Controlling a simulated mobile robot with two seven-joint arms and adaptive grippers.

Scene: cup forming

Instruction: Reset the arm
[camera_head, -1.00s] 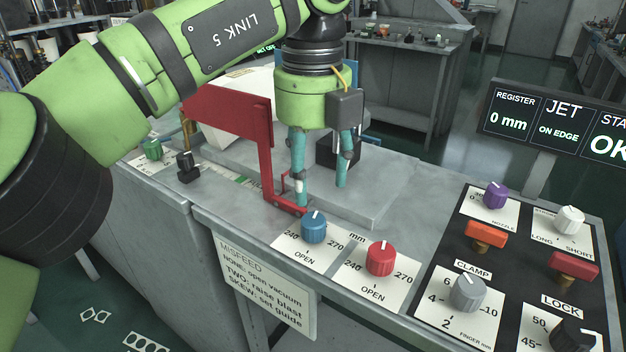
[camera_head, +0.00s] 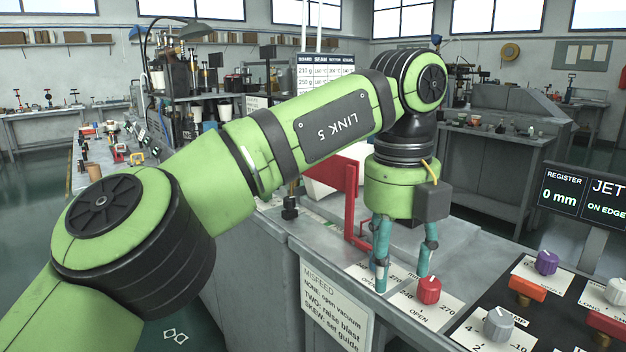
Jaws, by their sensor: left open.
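My left arm comes in from the left, and its gripper (camera_head: 403,276) points down over the front of the grey bench (camera_head: 465,236). Its two teal fingers are apart with nothing between them. In the picture the left finger covers the place of the blue knob, which is hidden. The right fingertip is just above and behind the red knob (camera_head: 429,290); I cannot tell whether they touch. My right gripper is not in view.
A red bracket (camera_head: 351,205) stands left of the gripper. A dark control panel with a purple knob (camera_head: 547,262), a grey knob (camera_head: 498,322) and an orange clamp handle (camera_head: 527,287) lies to the right. The display (camera_head: 568,200) reads 0 mm. Open air surrounds the upper arm.

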